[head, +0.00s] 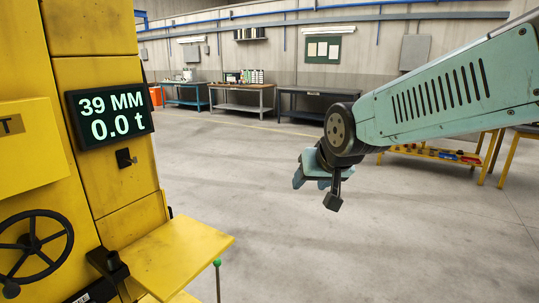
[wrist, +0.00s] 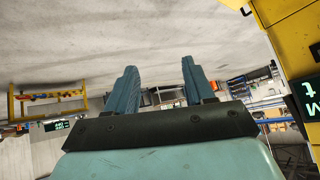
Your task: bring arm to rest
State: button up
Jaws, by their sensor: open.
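My gripper (head: 318,176) hangs at the end of my teal arm, in the air over the open floor in the head view. In the wrist view its two teal fingers (wrist: 161,88) stand apart with nothing between them. It is clear of the yellow lifting column (head: 100,185), which stands to its left. The wrist picture is upside down, and the column shows at its top right.
A display (head: 109,113) on the column reads 39 MM and 0.0 t. A black handwheel (head: 34,246) and a yellow shelf (head: 172,256) are on the column. Workbenches (head: 241,108) line the back wall. A yellow-framed rack (head: 440,155) stands behind my arm. The floor between is clear.

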jog(key=s+d+r+m+g+h, duration=0.1)
jog(key=s+d+g+h, duration=0.1)
jog(key=s+d, duration=1.1)
jog(key=shift+d+h, duration=0.3)
jog(key=shift+d, duration=0.3)
